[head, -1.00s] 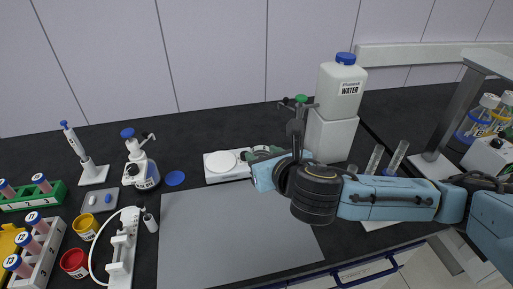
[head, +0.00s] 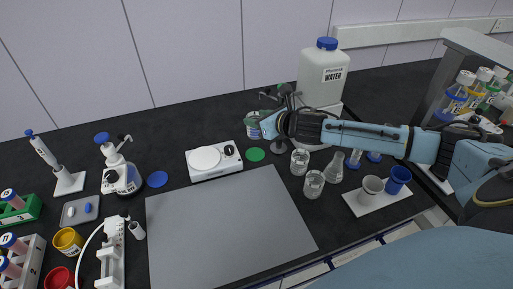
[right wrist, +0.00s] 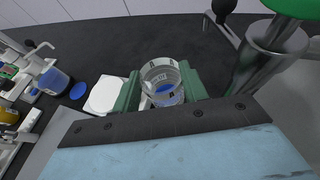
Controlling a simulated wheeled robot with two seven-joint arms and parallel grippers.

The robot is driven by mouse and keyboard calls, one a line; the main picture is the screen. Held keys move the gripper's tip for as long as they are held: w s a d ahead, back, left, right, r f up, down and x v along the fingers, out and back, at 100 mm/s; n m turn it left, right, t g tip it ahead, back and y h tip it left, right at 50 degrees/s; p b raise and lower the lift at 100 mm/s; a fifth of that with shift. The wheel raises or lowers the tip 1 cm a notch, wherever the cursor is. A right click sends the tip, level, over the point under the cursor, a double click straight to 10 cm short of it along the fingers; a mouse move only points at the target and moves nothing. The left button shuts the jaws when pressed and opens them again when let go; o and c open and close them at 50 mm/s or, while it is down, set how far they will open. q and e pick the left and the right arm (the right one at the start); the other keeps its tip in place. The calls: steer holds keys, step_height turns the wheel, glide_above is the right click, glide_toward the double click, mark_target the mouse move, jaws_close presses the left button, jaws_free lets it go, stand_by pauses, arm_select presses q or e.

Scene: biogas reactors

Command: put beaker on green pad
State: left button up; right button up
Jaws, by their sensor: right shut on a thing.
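The glass beaker (right wrist: 163,82) is between the two green fingers of my right gripper (right wrist: 158,90) in the right wrist view. My right gripper is shut on it. In the head view my right gripper (head: 254,126) holds the beaker at the back of the bench, behind the green pad (head: 254,154). The fingers and arm partly hide the beaker there. The green pad is a flat round disc, bare, just right of the white hotplate (head: 207,160). I cannot tell how high the beaker is above the bench. My left gripper is not in view.
A stand with a green knob (right wrist: 290,8) is close to the right gripper. A large water bottle (head: 324,75) stands behind my forearm. Two glass beakers (head: 313,184) (head: 300,161) and a flask (head: 334,167) stand right of the pad. A grey mat (head: 230,225) is clear in front.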

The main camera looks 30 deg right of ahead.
step_height(320, 180, down, 8)
steer(key=shift+a+f+b, duration=0.1)
steer(key=shift+b, duration=0.65)
steer(key=o, duration=1.1)
steer(key=shift+f, duration=0.15)
steer(key=shift+c, duration=0.2)
steer(key=shift+r, duration=0.25)
steer(key=v, duration=1.2)
steer(key=shift+p, duration=0.3)
